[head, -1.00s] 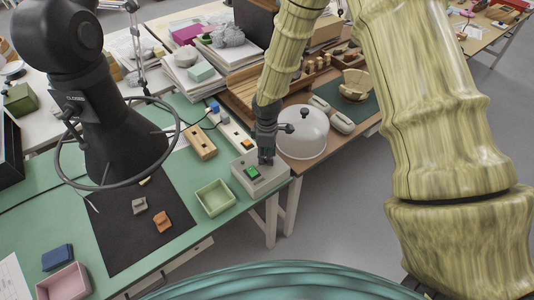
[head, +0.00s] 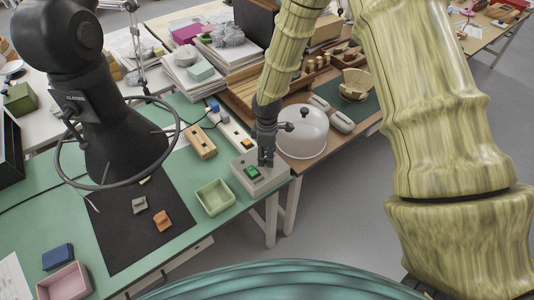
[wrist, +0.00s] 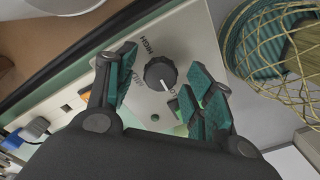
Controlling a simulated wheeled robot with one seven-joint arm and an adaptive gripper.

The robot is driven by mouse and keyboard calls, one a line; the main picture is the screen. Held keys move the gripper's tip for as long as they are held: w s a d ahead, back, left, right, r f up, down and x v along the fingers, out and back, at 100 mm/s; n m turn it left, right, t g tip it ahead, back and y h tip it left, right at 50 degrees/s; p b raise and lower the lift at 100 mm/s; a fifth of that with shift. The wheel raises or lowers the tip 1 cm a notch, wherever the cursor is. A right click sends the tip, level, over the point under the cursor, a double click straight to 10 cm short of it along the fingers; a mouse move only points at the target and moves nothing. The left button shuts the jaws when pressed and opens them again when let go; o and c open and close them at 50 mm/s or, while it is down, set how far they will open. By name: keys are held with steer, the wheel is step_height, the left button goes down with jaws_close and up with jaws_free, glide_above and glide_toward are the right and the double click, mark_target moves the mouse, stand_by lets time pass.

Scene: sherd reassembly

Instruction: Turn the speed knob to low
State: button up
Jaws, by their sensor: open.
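The speed knob (wrist: 161,73) is black and round with a white pointer line, on the light grey top of the control box (head: 270,184). In the wrist view the pointer is toward the bottom of the picture, slightly right. The label HIGH is beside the knob at its upper left; another label at left and one at lower right are partly hidden or unclear. In the head view my gripper (head: 266,157) is over the box and hides the knob.
A green switch (head: 253,172) is on the box, near the fingers. A pale green tray (head: 215,197) stands left of it. A white dome (head: 302,131) stands close behind at right. A power strip (head: 234,128) lies behind. The table edge is just right of the box.

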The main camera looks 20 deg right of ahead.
steer(key=shift+r, duration=0.1)
step_height(320, 180, up, 12)
stand_by(0.7)
stand_by(0.4)
